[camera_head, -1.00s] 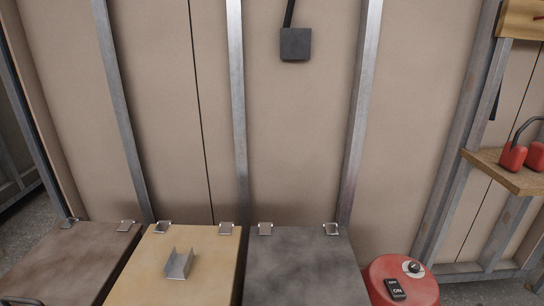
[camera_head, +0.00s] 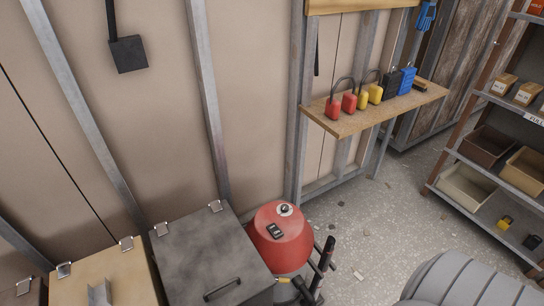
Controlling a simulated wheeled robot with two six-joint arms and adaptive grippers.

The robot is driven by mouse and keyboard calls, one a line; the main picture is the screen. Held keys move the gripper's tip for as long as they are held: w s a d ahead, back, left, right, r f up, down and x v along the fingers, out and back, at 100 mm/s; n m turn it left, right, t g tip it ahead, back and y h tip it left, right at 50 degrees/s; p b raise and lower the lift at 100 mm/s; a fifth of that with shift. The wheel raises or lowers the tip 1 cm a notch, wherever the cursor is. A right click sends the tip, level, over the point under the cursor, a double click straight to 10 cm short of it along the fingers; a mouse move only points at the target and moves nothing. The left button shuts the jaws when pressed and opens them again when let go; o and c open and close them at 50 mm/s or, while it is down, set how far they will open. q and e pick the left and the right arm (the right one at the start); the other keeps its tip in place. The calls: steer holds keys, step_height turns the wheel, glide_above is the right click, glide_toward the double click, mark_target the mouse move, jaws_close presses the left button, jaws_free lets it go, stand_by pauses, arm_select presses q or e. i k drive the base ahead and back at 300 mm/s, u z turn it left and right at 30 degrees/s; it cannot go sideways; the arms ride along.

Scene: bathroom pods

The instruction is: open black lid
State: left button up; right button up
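The black lid (camera_head: 208,255) is a dark grey square panel at the lower left of the head view. It lies flat and closed. Two metal hinges sit along its far edge by the wall, and a dark bar handle (camera_head: 222,289) is near its front edge. Neither of my grippers shows in the view.
A tan lid (camera_head: 123,285) with a metal bracket adjoins on the left. A red round-topped machine (camera_head: 282,236) with a black hose stands close on the right. A wooden shelf (camera_head: 380,111) holds padlocks. A shelving rack (camera_head: 497,160) stands far right. Speckled floor between is largely open.

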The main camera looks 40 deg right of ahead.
mark_target(206, 257)
steer(key=z, duration=0.7)
steer(key=k, duration=0.35)
steer(key=z, duration=0.55)
steer(key=i, duration=0.4)
steer(key=u, duration=1.35)
steer(key=k, duration=0.95)
steer(key=z, duration=1.5)
